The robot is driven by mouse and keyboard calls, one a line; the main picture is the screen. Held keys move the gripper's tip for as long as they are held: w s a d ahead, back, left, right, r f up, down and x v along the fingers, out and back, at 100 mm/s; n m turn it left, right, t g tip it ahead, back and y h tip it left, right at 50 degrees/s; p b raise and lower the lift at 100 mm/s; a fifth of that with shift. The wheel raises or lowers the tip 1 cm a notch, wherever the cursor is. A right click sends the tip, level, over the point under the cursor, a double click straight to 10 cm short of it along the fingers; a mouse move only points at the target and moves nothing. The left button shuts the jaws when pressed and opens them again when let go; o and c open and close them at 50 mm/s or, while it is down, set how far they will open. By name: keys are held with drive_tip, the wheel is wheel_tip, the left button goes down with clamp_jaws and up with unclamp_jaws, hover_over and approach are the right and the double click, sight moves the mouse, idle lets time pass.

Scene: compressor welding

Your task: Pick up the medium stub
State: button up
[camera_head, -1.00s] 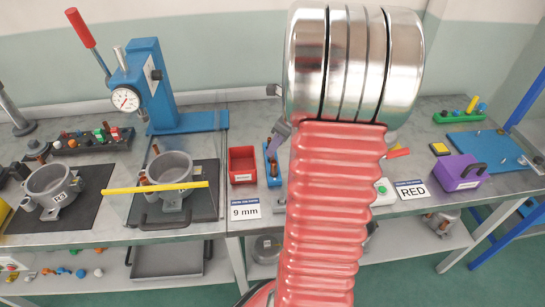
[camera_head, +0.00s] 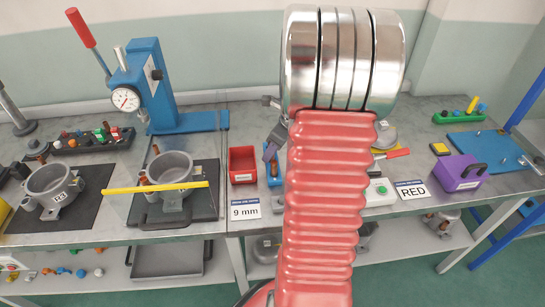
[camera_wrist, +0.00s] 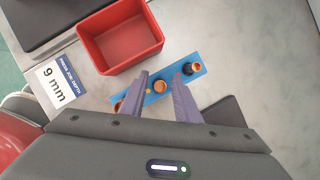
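A blue rack (camera_wrist: 172,93) holds three copper stubs in a row. The middle stub (camera_wrist: 160,86), which looks like the medium one, stands between my open fingers in the wrist view. A darker-topped stub (camera_wrist: 193,67) is at the right end. Another stub (camera_wrist: 119,105) at the left end is partly hidden by my left finger. My gripper (camera_wrist: 160,77) is open and empty, its purple fingers over the rack; their height above it is hard to tell. In the head view my arm hides much of the rack (camera_head: 274,181).
A red bin (camera_wrist: 122,42) stands close beside the rack, with a "9 mm" card (camera_wrist: 61,82) nearby. A fixture with a grey ring (camera_head: 172,168) and a blue dial press (camera_head: 165,90) are to the left. A purple box (camera_head: 458,172) is at the right.

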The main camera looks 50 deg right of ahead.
clamp_jaws()
idle(0.3)
wheel_tip(320, 180, up, 10)
drive_tip(key=shift+r, duration=0.1)
idle(0.5)
idle(0.5)
